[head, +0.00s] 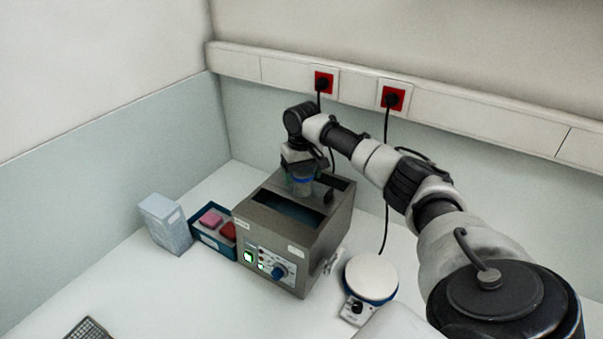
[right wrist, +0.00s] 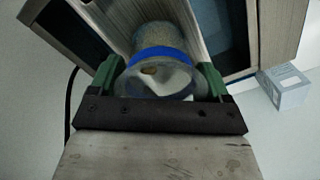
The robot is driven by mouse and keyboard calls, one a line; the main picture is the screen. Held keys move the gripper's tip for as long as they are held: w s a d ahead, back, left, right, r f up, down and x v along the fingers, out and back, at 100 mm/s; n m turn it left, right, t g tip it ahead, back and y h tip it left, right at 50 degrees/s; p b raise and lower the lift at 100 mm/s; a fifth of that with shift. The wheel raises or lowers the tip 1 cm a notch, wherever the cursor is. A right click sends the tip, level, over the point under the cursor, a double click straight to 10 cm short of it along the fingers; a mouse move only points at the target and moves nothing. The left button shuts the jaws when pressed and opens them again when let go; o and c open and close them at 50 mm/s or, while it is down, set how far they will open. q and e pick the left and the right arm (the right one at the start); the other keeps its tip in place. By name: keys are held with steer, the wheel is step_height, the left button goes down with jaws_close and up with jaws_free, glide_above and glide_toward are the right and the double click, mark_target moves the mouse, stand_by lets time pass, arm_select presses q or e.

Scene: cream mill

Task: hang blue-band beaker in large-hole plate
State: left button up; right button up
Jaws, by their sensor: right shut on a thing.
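The blue-band beaker (head: 302,185) is a clear beaker with a blue band, held by my right gripper (head: 302,172) over the metal water bath (head: 312,243). In the right wrist view the beaker (right wrist: 163,62) sits between the green finger pads of the right gripper (right wrist: 165,82), which is shut on it. Something pale shows inside it. The bath's top has dark rectangular openings on either side of the beaker. The beaker hides the part of the top under it, so I cannot tell whether it is in a hole. My left gripper is not in view.
A blue tray (head: 201,238) with pink and red items stands left of the bath, beside a white-blue box (head: 165,224). A round white-topped hotplate (head: 371,276) stands to the right. A dark grid (head: 87,330) lies at the front left.

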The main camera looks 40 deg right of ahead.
steer(key=shift+f, duration=0.15)
steer(key=shift+f, duration=0.7)
steer(key=shift+f, duration=0.4)
stand_by(0.4)
